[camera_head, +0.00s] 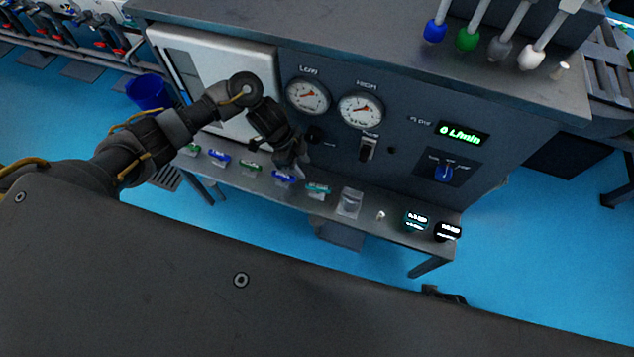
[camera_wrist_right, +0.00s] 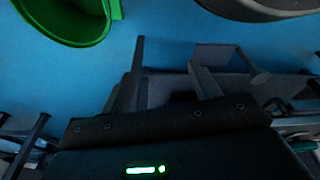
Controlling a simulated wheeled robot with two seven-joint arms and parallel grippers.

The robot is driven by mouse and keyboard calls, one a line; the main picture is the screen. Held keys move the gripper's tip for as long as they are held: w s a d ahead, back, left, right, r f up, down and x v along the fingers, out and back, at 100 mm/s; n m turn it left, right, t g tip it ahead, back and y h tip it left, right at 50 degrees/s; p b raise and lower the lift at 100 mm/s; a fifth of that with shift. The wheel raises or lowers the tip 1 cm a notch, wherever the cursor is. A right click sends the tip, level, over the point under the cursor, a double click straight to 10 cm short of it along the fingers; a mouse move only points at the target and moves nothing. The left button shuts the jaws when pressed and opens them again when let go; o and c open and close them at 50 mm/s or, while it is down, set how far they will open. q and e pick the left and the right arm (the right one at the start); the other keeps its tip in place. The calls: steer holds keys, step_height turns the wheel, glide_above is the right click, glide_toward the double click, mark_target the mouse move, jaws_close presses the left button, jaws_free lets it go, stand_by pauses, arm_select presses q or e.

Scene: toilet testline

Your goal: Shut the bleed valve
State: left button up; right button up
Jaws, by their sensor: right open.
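The dark test panel (camera_head: 400,118) carries two round gauges, LOW (camera_head: 308,96) and HIGH (camera_head: 361,110). A small black knob (camera_head: 314,134) sits below the LOW gauge, and it may be the bleed valve; its label is too small to read. My left gripper (camera_head: 291,158) points down just left of and below this knob, in front of the panel and above the shelf. Whether its fingers are apart or touch anything is unclear. My right gripper (camera_wrist_right: 168,72) shows only in the right wrist view, with its two fingers apart and nothing between them.
A shelf (camera_head: 333,205) below the panel holds several small coloured items, a clear cup (camera_head: 349,203) and two small displays. A switch (camera_head: 367,148) and a blue selector knob (camera_head: 443,173) are to the right. A green bin (camera_wrist_right: 75,20) shows in the right wrist view.

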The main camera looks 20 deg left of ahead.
mark_target(318, 186)
arm_select(q)
steer(key=b+x, duration=0.3)
steer(key=x, duration=0.7)
steer(key=shift+d+f, duration=0.35)
steer(key=shift+f, duration=0.2)
arm_select(e)
steer(key=w+v, duration=0.1)
steer(key=v, duration=0.6)
steer(key=shift+w+r+t, duration=0.3)
steer(key=shift+w+r, duration=0.05)
steer(key=shift+w, duration=0.4)
